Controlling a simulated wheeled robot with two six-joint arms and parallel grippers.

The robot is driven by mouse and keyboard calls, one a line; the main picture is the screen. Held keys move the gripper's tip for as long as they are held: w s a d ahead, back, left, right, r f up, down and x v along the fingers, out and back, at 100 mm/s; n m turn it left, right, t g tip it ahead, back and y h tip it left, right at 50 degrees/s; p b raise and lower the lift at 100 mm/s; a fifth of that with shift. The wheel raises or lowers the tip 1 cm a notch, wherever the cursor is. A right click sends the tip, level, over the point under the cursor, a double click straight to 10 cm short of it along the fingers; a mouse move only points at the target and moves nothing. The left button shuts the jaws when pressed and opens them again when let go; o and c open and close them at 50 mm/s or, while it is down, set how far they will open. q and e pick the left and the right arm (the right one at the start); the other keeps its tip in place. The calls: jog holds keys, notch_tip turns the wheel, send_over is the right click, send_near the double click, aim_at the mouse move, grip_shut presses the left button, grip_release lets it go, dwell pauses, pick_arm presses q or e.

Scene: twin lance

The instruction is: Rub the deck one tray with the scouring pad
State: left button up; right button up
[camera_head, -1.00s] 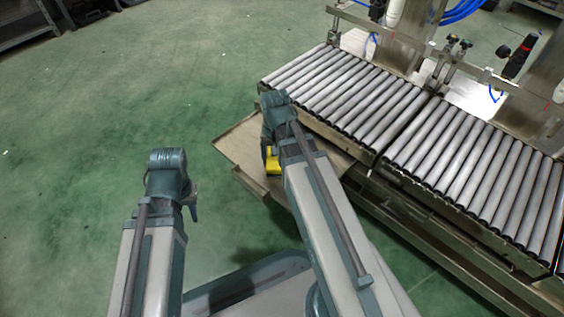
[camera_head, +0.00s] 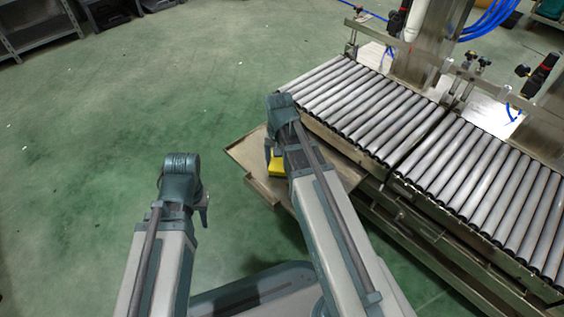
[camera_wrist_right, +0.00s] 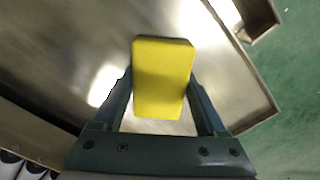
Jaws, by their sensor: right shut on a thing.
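The scouring pad (camera_head: 277,166) is a yellow block. It also fills the middle of the right wrist view (camera_wrist_right: 162,75). My right gripper (camera_wrist_right: 161,100) is shut on it, with one finger on each side. The deck one tray (camera_head: 250,155) is a shallow metal tray at the near left end of the roller conveyor. Its bare metal surface and rim also show in the right wrist view (camera_wrist_right: 228,75). The pad is over the tray; I cannot tell whether it touches. My left gripper (camera_head: 203,212) hangs over the green floor, clear of the tray; its fingers are mostly hidden.
A roller conveyor (camera_head: 360,105) runs from the tray to the right. Metal posts and blue hoses stand behind it. A grey shelf (camera_head: 40,30) is far back at the left. The green floor left of the tray is clear.

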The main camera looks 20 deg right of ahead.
jog(key=shift+w+a, duration=0.25)
jog(key=shift+w, duration=0.45)
jog(key=shift+w+a, duration=0.3)
jog(key=shift+w, duration=0.4)
jog(key=shift+w+a, duration=0.25)
jog(key=shift+w, duration=0.45)
jog(key=shift+s+r, duration=0.1)
notch_tip(320, 180, up, 6)
jog(key=p, duration=0.6)
notch_tip(320, 180, up, 3)
jog(key=p, duration=0.3)
